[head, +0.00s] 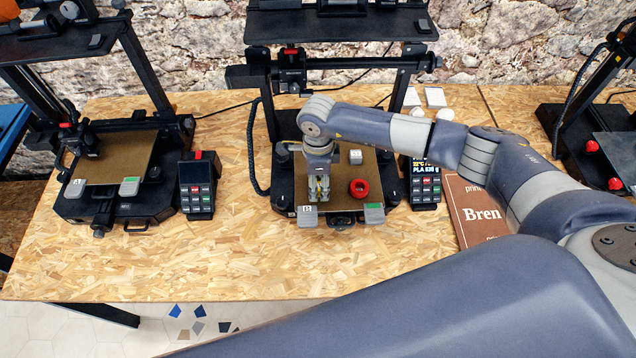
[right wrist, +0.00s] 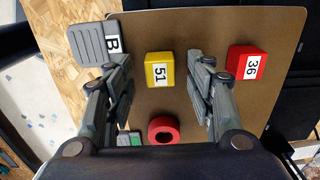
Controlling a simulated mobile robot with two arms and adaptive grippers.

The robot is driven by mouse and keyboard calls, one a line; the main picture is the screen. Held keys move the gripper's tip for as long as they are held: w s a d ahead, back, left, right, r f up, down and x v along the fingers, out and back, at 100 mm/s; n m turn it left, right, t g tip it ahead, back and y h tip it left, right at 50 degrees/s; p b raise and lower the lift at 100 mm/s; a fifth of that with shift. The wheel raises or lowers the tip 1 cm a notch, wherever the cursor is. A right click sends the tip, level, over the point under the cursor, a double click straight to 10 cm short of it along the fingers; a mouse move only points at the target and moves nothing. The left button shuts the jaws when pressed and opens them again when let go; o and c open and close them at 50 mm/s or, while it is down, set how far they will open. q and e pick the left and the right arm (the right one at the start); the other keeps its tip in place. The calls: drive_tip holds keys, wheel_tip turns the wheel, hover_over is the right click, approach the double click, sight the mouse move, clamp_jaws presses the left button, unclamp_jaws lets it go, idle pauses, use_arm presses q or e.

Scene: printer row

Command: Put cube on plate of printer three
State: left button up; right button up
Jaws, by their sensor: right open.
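My right gripper (head: 319,190) is open and points down over the brown plate (head: 338,175) of the middle printer. In the right wrist view, a yellow cube (right wrist: 159,71) marked 51 lies between the two fingers, with a gap on each side. A red cube (right wrist: 246,64) marked 36 sits on the same plate, beyond the right finger in that view; my arm hides it in the head view. A red ring (head: 359,188) also lies on this plate and shows in the right wrist view (right wrist: 163,129). My left gripper is not in view.
A grey clip (right wrist: 97,44) marked B holds a plate corner. The left printer's plate (head: 118,160) looks mostly bare. Control panels (head: 197,185) stand beside the printers. Another printer (head: 606,150) is at the right edge.

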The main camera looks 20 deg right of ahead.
drive_tip(key=shift+f, duration=0.9)
drive_tip(key=c, duration=0.9)
drive_tip(key=shift+r, duration=0.1)
drive_tip(key=shift+c, duration=0.2)
